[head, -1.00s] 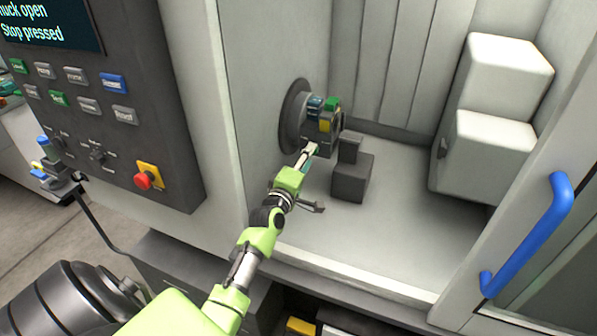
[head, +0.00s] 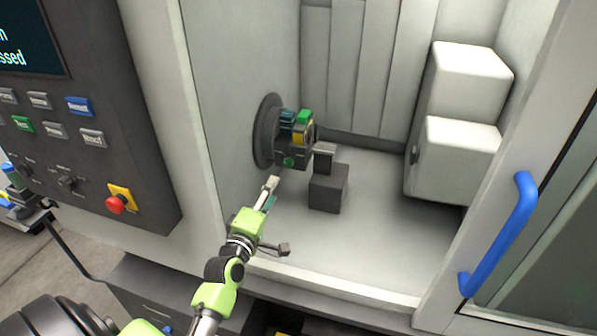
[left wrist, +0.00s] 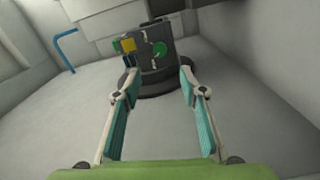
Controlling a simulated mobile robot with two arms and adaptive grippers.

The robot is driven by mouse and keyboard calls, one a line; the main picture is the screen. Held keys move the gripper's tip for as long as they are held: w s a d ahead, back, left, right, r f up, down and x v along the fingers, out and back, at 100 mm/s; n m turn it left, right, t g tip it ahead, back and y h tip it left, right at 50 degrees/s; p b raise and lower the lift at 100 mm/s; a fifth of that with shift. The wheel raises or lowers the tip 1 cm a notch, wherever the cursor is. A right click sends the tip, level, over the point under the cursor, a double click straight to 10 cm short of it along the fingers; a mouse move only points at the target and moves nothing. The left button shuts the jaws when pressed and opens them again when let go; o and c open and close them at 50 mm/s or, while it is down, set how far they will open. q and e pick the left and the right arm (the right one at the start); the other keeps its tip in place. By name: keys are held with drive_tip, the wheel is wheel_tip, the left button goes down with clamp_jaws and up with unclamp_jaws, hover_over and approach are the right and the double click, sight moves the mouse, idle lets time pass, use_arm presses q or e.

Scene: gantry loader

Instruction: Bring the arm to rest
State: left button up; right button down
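My left gripper (head: 278,216) is open and empty, inside the machine bay, below and in front of the chuck. Its two fingers stand well apart. The left wrist view also shows the open gripper (left wrist: 158,80), its teal-padded fingers pointing toward the chuck. The chuck (head: 265,135) is a dark disc on the left inner wall, with a dark block carrying green, blue and yellow parts on its face. A green round face (head: 289,162) shows on this block. It also shows in the left wrist view (left wrist: 159,48). My right gripper is out of view.
A dark grey stepped block (head: 328,190) stands on the bay floor right of the gripper. White boxes (head: 460,155) are on the right. A door with a blue handle (head: 500,235) bounds the right side. The control panel (head: 110,190) is at left. The bay floor's middle is clear.

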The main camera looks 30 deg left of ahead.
use_arm(q)
drive_tip(key=s+d+f+m+g+h, duration=0.1)
drive_tip(key=s+d+f+m, duration=0.1)
drive_tip(key=d+f+m, duration=0.1)
drive_tip(key=s+d+f+m+g+h, duration=0.2)
drive_tip(key=s+d+f+m, duration=0.1)
drive_tip(key=d, duration=0.3)
drive_tip(key=s+d+f+m+g+h, duration=0.2)
drive_tip(key=s+d+f+m, duration=0.1)
drive_tip(key=d+m, duration=0.1)
drive_tip(key=shift+d+f+m, duration=0.25)
drive_tip(key=shift+d+m, duration=0.15)
drive_tip(key=shift+d, duration=0.2)
drive_tip(key=s+d+f+m+g, duration=0.3)
drive_tip(key=s+m+g, duration=0.2)
drive_tip(key=s, duration=0.6)
drive_tip(key=s+d+f+m+g, duration=0.3)
drive_tip(key=s+m+g, duration=0.15)
drive_tip(key=s, duration=0.65)
wheel_tip(320, 180, down, 27)
drive_tip(key=s+b, duration=0.2)
drive_tip(key=s+a+f+g+b, duration=0.1)
drive_tip(key=s+a+f+g, duration=0.1)
drive_tip(key=s+f, duration=1.5)
drive_tip(key=shift+a+f+m+y+b, duration=0.3)
drive_tip(key=shift+a+f+m+b, duration=0.1)
drive_tip(key=shift+a+f, duration=0.35)
